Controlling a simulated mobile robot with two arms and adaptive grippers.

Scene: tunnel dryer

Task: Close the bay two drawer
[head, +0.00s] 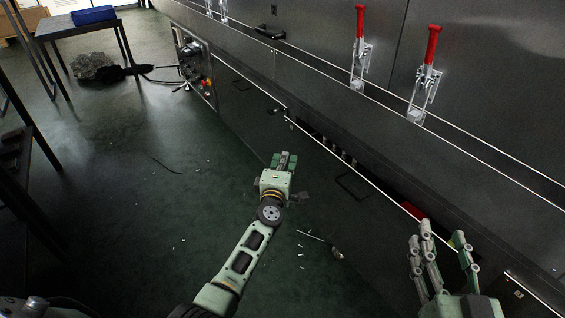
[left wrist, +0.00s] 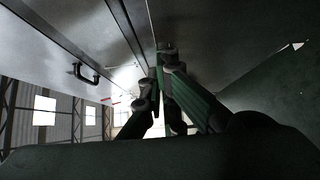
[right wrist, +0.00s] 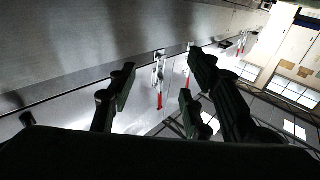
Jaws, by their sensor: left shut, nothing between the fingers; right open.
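A drawer (head: 375,203) in the lower row of the dark machine stands out a little. A dark gap behind its pale top edge shows small pieces inside, and a red thing lies near its right end. Its dark bar handle (head: 353,187) is on the front. I cannot read a bay label. My left gripper (head: 286,160) is shut and empty, left of this handle and apart from it; its fingers also show in the left wrist view (left wrist: 165,85). My right gripper (head: 445,240) is open and empty near the drawer's right end; it also shows in the right wrist view (right wrist: 155,85).
Red-handled toggle clamps (head: 429,62) stand on the machine's ledge. A control box (head: 192,62) juts out at the far left end. A table (head: 82,27) with a blue case stands at the back left. The green floor is mostly open, with scattered bits and a tool (head: 335,252).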

